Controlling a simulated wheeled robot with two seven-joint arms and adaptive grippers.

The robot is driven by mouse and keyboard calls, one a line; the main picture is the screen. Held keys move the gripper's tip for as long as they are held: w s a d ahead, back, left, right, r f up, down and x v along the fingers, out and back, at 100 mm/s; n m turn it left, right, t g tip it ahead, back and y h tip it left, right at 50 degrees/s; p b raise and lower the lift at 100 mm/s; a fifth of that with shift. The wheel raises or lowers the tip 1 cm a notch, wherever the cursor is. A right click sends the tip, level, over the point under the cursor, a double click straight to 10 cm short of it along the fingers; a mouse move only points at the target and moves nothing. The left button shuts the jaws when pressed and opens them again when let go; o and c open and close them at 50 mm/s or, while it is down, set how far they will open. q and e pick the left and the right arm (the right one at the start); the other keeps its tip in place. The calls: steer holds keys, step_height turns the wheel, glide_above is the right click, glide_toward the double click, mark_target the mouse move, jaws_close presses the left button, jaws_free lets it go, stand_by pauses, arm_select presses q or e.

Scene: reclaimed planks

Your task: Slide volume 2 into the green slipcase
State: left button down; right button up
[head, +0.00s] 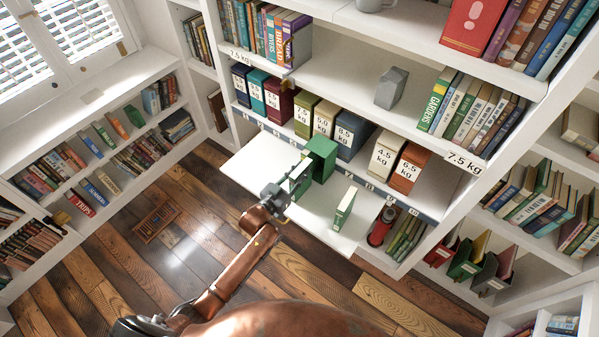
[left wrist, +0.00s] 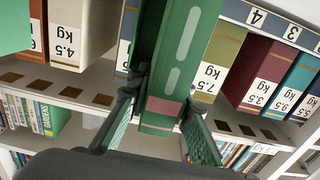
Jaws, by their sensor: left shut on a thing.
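My left gripper (head: 280,192) is shut on volume 2 (head: 299,173), a slim green book with pale page edges, held above the white pull-out board (head: 318,215). In the left wrist view, its green spine (left wrist: 182,50) shows two pale bars and a pink patch between the fingers (left wrist: 162,112). The green slipcase (head: 322,153) stands on the board just beyond the held book. The book's far end is close to the slipcase; I cannot tell whether it is inside. My right gripper is not in view.
Another green book (head: 344,207) stands upright on the board, right of the slipcase. Weight-labelled volumes, such as a navy one (head: 354,135) and an orange one (head: 408,168), line the shelf behind. The board's left part (head: 255,160) is clear.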

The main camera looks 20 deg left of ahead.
mark_target(306, 166)
arm_select(q)
steer(key=shift+b+x, duration=0.4)
steer(key=shift+x, duration=1.25)
steer(key=shift+s, duration=0.3)
steer(key=shift+p+v, duration=1.25)
steer(key=shift+v, duration=0.45)
steer(key=shift+a+r, duration=0.1)
steer(key=shift+p, duration=0.55)
stand_by(0.5)
steer(key=shift+b+x, duration=0.7)
steer(key=shift+x, duration=1.35)
steer(key=c, duration=1.7)
jaws_free()
steer(key=shift+o, duration=0.2)
steer(key=shift+s, duration=0.1)
